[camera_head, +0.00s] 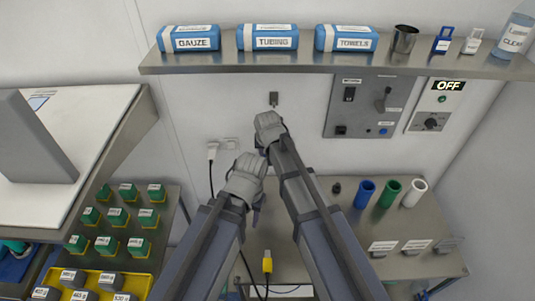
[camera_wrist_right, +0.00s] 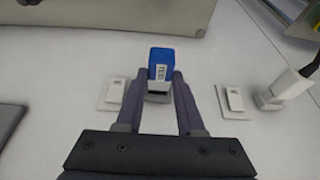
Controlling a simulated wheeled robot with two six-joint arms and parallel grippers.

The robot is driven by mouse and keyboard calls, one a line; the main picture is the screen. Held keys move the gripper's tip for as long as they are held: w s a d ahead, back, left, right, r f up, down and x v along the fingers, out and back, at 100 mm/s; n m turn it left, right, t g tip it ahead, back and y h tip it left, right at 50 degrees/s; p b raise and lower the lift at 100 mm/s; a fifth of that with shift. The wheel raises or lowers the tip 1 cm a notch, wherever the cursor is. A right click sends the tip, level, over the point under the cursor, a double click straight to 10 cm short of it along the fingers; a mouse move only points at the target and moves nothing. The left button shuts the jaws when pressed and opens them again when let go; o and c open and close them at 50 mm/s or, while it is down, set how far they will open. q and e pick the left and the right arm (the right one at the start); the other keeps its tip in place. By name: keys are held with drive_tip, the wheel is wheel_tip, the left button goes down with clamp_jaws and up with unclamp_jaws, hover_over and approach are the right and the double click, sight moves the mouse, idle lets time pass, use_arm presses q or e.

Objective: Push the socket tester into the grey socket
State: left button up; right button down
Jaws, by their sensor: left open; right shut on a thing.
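The socket tester (camera_wrist_right: 161,65) is a small blue block with a white TEST label, held between the fingertips of my right gripper (camera_wrist_right: 159,88) in the right wrist view. A light grey part shows at the tester's lower end; I cannot tell whether it belongs to the tester or to a socket. The white wall is behind it, and I cannot make out a grey socket for certain. In the head view my right arm reaches to the wall and its wrist hides the tester. My left gripper (camera_head: 258,207) is open and empty, below and beside the right wrist.
White wall plates stand either side of the tester in the wrist view, left (camera_wrist_right: 114,95) and right (camera_wrist_right: 232,101). A white plug (camera_wrist_right: 285,90) with a cable is at the far right. A shelf (camera_head: 300,63) with packs overhangs above. A grey control panel (camera_head: 365,105) is right.

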drive_tip(key=shift+w, duration=1.15)
drive_tip(key=shift+c, duration=2.2)
unclamp_jaws()
drive_tip(key=shift+s+r, duration=0.1)
drive_tip(key=p+v, duration=0.7)
drive_tip(key=shift+s+r, duration=0.15)
drive_tip(key=shift+r, duration=0.15)
